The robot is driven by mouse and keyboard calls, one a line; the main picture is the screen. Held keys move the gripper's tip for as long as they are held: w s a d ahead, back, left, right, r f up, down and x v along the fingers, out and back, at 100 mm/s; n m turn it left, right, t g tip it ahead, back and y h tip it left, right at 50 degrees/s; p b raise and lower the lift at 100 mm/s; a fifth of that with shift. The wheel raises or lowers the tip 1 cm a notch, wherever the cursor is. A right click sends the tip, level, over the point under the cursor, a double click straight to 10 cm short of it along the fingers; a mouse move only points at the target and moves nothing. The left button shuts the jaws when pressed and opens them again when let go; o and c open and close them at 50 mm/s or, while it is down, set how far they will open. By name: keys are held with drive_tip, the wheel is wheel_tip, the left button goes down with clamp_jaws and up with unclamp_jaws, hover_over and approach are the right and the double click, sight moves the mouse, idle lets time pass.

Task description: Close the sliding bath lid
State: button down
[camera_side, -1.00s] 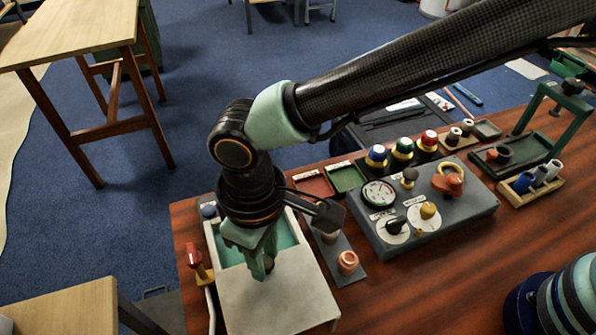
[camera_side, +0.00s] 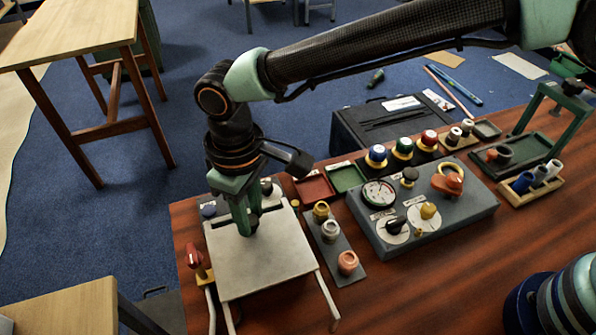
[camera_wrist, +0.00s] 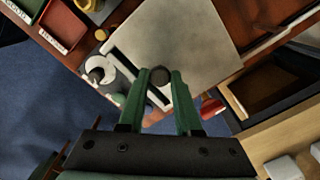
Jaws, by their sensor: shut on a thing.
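The sliding bath lid (camera_side: 265,262) is a flat pale plate lying over the bath at the left end of the bench. Two pale rails (camera_side: 326,296) stick out in front of its near edge. My gripper (camera_side: 248,230) is at the lid's far part, pointing down. In the wrist view my gripper (camera_wrist: 161,82) has its green fingers on both sides of a dark round knob (camera_wrist: 160,76) on the lid (camera_wrist: 185,40). A dark narrow strip shows along the lid's edge there. No teal bath interior shows in the side view; my gripper hides part of the far edge.
A red-handled valve (camera_side: 195,257) stands left of the bath. A grey strip with small metal fittings (camera_side: 347,262) lies close on its right. Beyond are a control box (camera_side: 425,215) and red and green trays (camera_side: 346,177). The bench front right of the bath is clear.

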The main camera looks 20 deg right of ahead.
drive_tip(key=shift+w+r, duration=0.15)
drive_tip(key=shift+w, duration=1.65)
drive_tip(key=c, duration=0.6)
unclamp_jaws()
drive_tip(key=shift+s, duration=0.1)
wheel_tip(320, 180, up, 12)
drive_tip(key=shift+d, duration=0.1)
